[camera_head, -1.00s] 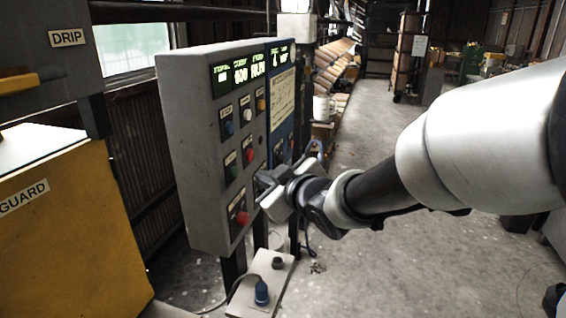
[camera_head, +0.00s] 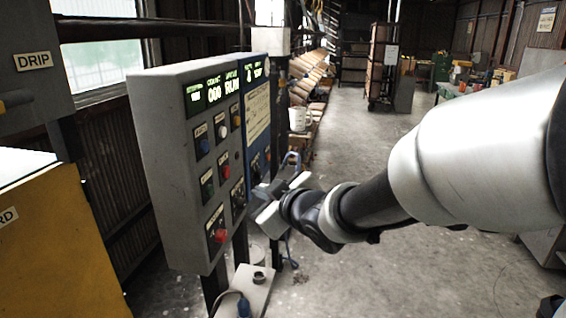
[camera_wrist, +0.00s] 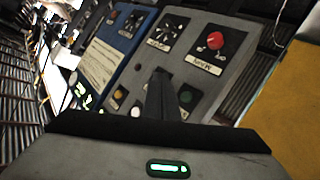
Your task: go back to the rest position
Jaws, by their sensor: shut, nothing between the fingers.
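My gripper (camera_head: 262,197) is in front of the lower right part of a grey control panel (camera_head: 160,150) in the head view. Its fingers are together with nothing between them. In the wrist view the closed fingers (camera_wrist: 160,95) point at the panel face (camera_wrist: 228,72). A red knob (camera_wrist: 215,40) and a green button (camera_wrist: 187,95) show near them. I cannot tell whether the fingertips touch the panel. The panel's display is lit and appears to read RUN at its right end.
A yellow guard housing (camera_head: 60,250) stands at the left. A blue panel (camera_head: 257,120) adjoins the grey one. A small box with a blue plug (camera_head: 244,306) sits low below the panel. Open concrete floor (camera_head: 345,150) lies behind and right, with a rack (camera_head: 379,65) farther back.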

